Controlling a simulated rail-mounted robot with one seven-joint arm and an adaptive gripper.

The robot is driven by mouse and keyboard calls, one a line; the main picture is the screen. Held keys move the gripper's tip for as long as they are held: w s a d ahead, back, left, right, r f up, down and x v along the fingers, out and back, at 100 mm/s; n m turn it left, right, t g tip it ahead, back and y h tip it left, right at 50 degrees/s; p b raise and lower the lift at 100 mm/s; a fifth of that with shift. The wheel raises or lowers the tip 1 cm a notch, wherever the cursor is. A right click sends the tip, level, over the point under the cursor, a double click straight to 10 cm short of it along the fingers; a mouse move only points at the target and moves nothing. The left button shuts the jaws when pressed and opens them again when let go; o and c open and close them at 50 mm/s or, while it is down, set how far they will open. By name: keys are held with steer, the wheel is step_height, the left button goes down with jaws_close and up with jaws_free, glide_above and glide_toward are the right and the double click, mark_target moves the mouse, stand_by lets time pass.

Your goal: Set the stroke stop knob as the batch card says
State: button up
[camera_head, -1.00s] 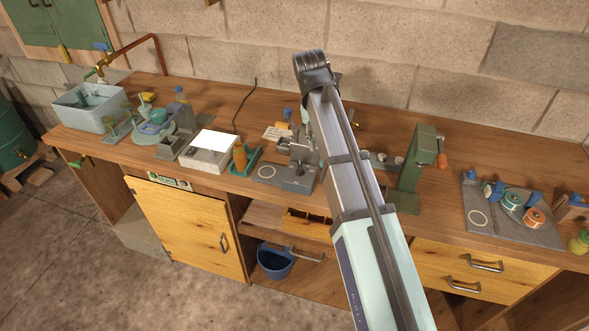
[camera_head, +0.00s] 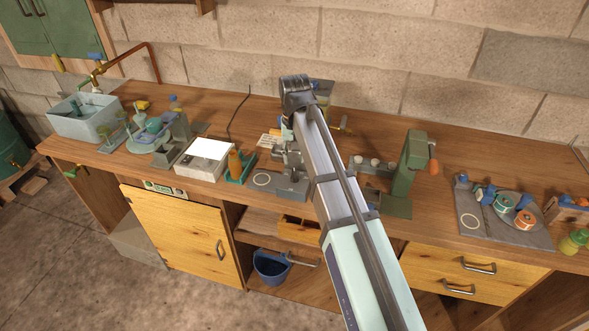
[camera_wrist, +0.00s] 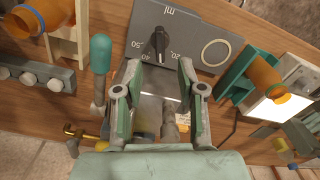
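In the wrist view a dark stroke stop knob (camera_wrist: 158,43) sits on a grey dial plate (camera_wrist: 197,25) marked "ml" with numbers around it, 20, 40 and 50 among them. I cannot tell its exact setting. My gripper (camera_wrist: 160,70) is open, its two fingers apart and empty, with the knob just beyond the gap between the fingertips. No contact shows.
An amber bottle in a green holder (camera_head: 247,172) and a white-topped box (camera_head: 203,160) stand left of the plate. A green press (camera_head: 412,165) stands to the right. A teal-handled tool (camera_wrist: 100,70) is close to the left finger. Bare bench lies behind the box.

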mark_target(295, 173)
steer(key=shift+f+p, duration=0.6)
steer(key=shift+f, duration=2.8)
jaws_close()
